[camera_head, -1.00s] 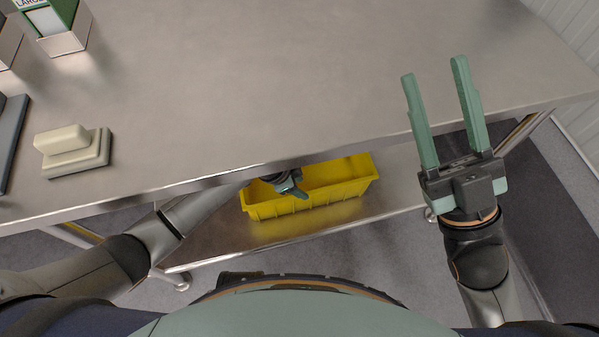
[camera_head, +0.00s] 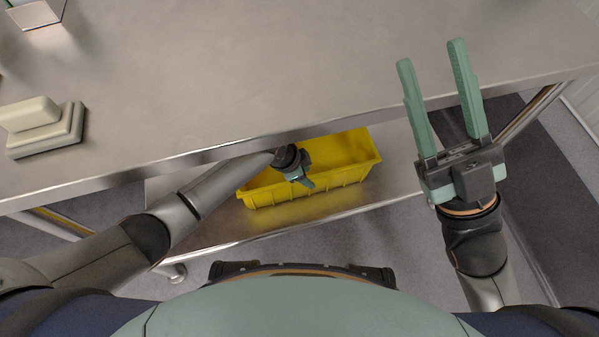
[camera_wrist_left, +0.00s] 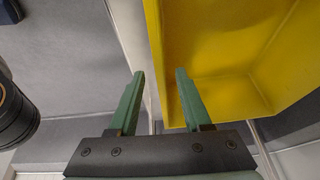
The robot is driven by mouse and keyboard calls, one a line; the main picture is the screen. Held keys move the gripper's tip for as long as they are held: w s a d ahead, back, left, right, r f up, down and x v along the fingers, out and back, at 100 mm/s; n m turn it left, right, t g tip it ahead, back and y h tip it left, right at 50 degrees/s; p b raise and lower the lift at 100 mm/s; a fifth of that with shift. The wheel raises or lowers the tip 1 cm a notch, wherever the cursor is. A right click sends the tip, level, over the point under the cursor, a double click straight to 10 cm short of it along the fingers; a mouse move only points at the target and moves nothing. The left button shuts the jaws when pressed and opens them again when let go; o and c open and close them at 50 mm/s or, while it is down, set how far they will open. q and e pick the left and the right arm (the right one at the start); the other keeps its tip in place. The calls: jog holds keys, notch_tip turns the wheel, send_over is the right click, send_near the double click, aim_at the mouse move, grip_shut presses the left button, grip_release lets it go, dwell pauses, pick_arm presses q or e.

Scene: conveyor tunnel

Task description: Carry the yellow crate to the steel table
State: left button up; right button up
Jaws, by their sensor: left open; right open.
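The yellow crate (camera_head: 340,150) stands on the lower shelf of the steel table (camera_head: 270,70), partly hidden under the tabletop's front edge. My left gripper (camera_wrist_left: 160,73) is open and points down at the crate's near side. In the left wrist view, a wall of the crate (camera_wrist_left: 155,45) shows between the two green fingers; I cannot tell whether they straddle it or are still above it. In the head view, the left wrist partly covers the crate. My right gripper (camera_head: 430,55) is open and empty, right of the crate, appearing over the tabletop's front edge.
A cream block (camera_head: 45,125) lies on the tabletop at the left, with a metal holder (camera_head: 38,12) behind it. The middle of the tabletop is clear. The lower shelf (camera_head: 395,165) has bare room right of the crate. A table leg (camera_head: 525,112) stands at the right.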

aim_at(313, 180)
pick_arm(q)
jog(key=b+x, duration=0.2)
jog(key=x, duration=0.3)
pick_arm(e)
jog(key=f, duration=0.4)
jog(key=shift+w+a, duration=0.1)
jog(key=shift+a, duration=0.15)
jog(key=shift+r, duration=0.1)
pick_arm(q)
grip_shut()
pick_arm(e)
jog(key=shift+n, duration=0.3)
dwell(0.5)
